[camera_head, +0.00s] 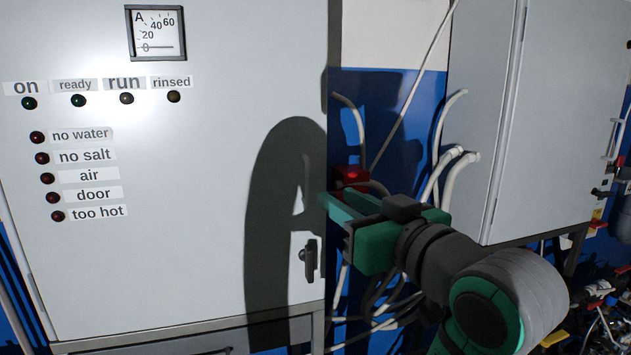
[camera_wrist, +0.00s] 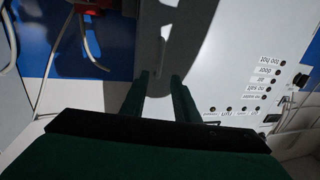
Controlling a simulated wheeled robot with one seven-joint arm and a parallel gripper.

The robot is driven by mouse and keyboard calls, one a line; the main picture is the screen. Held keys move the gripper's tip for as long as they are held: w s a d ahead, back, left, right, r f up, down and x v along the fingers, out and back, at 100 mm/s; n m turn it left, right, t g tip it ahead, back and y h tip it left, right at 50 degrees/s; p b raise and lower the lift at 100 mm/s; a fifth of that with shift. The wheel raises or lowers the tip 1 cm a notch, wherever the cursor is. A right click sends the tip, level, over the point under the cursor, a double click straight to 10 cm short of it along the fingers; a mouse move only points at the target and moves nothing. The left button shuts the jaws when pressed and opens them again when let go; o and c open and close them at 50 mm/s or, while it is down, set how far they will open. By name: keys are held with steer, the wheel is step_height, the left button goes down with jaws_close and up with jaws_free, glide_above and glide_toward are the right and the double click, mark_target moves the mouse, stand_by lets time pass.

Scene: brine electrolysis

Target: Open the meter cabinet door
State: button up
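The meter cabinet (camera_head: 200,220) is a large pale grey box filling the left of the head view. Its door looks shut. A dial meter marked A (camera_head: 156,32) is at its top. A dark door handle (camera_head: 309,259) sits low near the door's right edge. My gripper (camera_head: 333,208) has green fingers and is near that right edge, above and right of the handle, apart from it. In the wrist view my gripper (camera_wrist: 159,76) shows two separated fingers with nothing between them. The cabinet face (camera_wrist: 222,75) appears upside down there. The handle is not clear in that view.
Labelled lamps (camera_head: 57,216) line the cabinet face. A red part (camera_head: 351,178) and white hoses (camera_head: 455,165) are behind my gripper against a blue wall. A second grey cabinet (camera_head: 550,110) stands at the right. Cluttered pipework (camera_head: 600,300) lies at lower right.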

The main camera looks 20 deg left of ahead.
mark_target(309, 181)
steer(key=x, duration=1)
steer(key=shift+w+a, duration=0.25)
jaws_close()
